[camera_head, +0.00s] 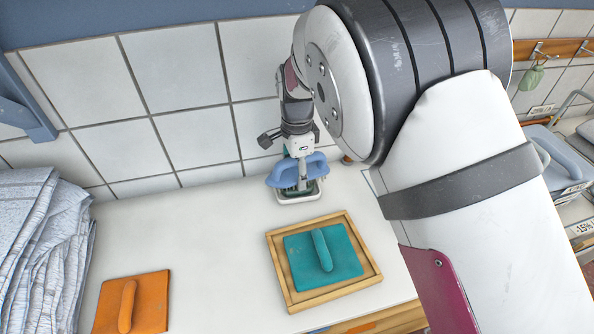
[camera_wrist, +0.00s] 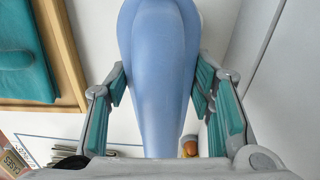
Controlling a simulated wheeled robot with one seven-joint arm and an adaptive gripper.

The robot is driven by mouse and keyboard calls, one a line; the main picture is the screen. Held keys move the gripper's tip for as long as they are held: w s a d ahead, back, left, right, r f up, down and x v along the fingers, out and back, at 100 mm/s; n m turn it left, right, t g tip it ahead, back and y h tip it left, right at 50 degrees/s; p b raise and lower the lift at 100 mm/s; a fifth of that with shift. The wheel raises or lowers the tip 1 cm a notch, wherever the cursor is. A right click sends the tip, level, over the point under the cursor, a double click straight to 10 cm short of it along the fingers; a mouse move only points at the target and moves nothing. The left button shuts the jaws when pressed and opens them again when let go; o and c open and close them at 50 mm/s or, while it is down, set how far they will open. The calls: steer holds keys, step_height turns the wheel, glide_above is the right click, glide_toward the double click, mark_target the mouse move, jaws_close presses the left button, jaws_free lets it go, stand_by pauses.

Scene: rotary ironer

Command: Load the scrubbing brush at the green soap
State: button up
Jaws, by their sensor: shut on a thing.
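The scrubbing brush with its blue handle (camera_head: 316,164) is at the back of the white counter, near the tiled wall. It also shows in the wrist view (camera_wrist: 158,75), filling the middle. My gripper (camera_head: 298,160) is shut on the blue handle from above, with teal pads on either side of it in the wrist view (camera_wrist: 160,100).
An orange pad (camera_head: 150,293) lies front left, beside folded cloth (camera_head: 40,240). A green item (camera_head: 530,78) hangs on a right-hand hook. The counter's left middle is clear.

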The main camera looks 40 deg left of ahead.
steer(key=shift+r+p, duration=1.25)
steer(key=shift+r, duration=2.25)
